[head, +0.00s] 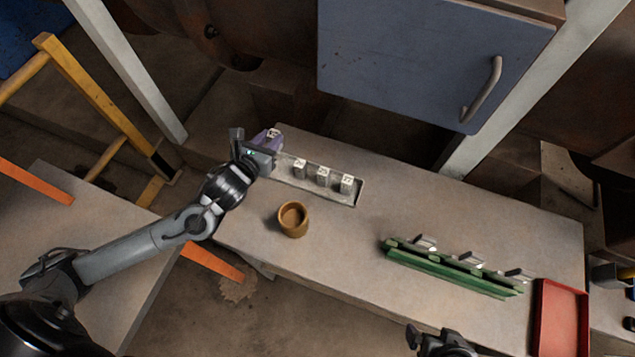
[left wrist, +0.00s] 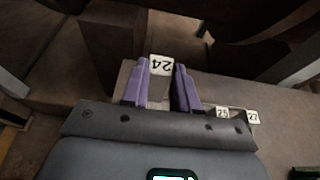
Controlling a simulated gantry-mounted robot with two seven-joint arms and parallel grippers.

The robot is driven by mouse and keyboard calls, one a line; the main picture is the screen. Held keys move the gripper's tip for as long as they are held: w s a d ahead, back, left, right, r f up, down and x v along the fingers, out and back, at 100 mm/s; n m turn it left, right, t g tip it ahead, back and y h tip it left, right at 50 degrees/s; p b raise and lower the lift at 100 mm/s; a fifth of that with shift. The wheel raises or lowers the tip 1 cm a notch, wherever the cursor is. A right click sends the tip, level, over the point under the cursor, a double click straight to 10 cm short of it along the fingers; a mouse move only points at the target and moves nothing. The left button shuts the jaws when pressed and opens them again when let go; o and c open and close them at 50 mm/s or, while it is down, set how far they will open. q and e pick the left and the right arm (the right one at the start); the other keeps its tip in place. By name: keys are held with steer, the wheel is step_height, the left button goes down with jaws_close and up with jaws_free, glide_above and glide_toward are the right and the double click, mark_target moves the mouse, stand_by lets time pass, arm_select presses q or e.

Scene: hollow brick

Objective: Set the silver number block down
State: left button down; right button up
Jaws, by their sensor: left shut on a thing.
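The silver number block (head: 273,132) has a white top face, which reads 24 in the left wrist view (left wrist: 161,65). My left gripper (head: 268,140) is shut on it, with one purple finger on each side. The gripper is at the far left end of the grey tray (head: 315,194). Three similar blocks (head: 322,177) stand in a row in this tray, right of the held one. The held block's underside is hidden, so I cannot tell whether it touches anything. My right gripper (head: 438,342) is at the bottom edge, partly cut off; its jaw state is unclear.
A brown cup (head: 293,219) stands on the table (head: 350,245) in front of the tray. A green rack (head: 450,268) with silver pieces lies to the right, beside a red tray (head: 561,318). A blue cabinet door (head: 420,55) is behind the table. The table's middle is clear.

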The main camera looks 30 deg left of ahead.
mark_target(301, 169)
arm_select(q)
steer(key=shift+s+f+b, duration=0.15)
steer(key=shift+f+b, duration=0.35)
steer(key=shift+f, duration=1.95)
steer(key=shift+s+f+b, duration=0.1)
steer(key=shift+f+b, duration=0.35)
steer(key=shift+f, duration=2)
steer(key=shift+f, duration=0.1)
steer(key=c, duration=0.8)
jaws_free()
steer(key=shift+c, duration=0.2)
